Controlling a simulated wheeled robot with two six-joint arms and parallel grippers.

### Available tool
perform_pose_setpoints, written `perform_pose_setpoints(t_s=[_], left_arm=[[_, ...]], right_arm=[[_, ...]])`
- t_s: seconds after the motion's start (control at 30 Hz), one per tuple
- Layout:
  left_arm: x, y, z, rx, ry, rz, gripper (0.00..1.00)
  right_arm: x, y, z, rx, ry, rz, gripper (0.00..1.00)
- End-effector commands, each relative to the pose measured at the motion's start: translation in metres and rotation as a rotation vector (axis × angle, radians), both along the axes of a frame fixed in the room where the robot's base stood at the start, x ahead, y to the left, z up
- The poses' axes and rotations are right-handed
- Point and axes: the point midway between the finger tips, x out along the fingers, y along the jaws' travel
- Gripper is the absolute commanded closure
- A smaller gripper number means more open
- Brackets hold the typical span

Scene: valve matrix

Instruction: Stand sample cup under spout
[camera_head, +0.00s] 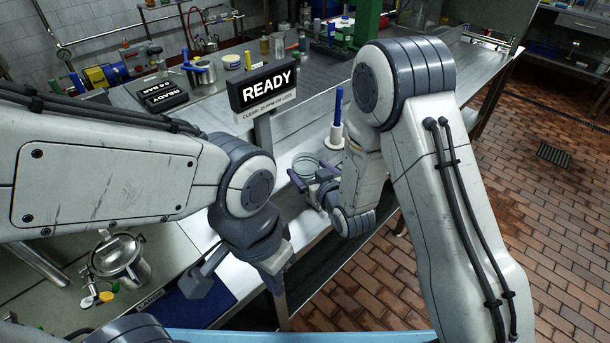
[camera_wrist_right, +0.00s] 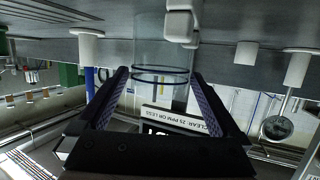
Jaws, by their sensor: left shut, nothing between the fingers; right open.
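The clear sample cup (camera_head: 306,164) stands on the steel bench in the head view, in front of the sign post. It also shows in the right wrist view (camera_wrist_right: 160,62), upside down, with dark rings around it. My right gripper (camera_head: 312,182) is open at the cup, with its purple-padded fingers either side of it in the wrist view; I cannot tell whether they touch it. A white fitting (camera_wrist_right: 183,24) overlaps the cup there; I cannot tell whether it is the spout. My left gripper (camera_head: 279,292) is shut and empty, low at the bench's front edge.
A READY sign (camera_head: 266,87) stands behind the cup. A white base with a blue upright (camera_head: 336,136) stands to its right. A lidded metal pot (camera_head: 120,258) and a dark blue mat (camera_head: 200,302) are at lower left. My arms hide much of the bench.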

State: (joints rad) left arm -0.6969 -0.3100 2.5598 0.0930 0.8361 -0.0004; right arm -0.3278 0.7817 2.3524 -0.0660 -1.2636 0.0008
Motion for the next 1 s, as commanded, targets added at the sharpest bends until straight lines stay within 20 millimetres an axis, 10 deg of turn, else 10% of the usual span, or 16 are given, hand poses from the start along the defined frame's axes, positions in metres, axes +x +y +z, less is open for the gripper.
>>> perform_pose_setpoints(t_s=[0.43, 0.67, 1.0], left_arm=[[0.000, 0.000, 0.000, 0.000, 0.000, 0.000, 1.00], [0.000, 0.000, 0.000, 0.000, 0.000, 0.000, 1.00], [0.000, 0.000, -0.001, 0.000, 0.000, 0.000, 1.00]], right_arm=[[0.022, 0.009, -0.008, -0.001, 0.001, -0.001, 0.00], [0.022, 0.009, -0.008, 0.000, 0.000, -0.001, 0.80], [0.022, 0.009, -0.002, 0.001, -0.003, -0.001, 0.80]])
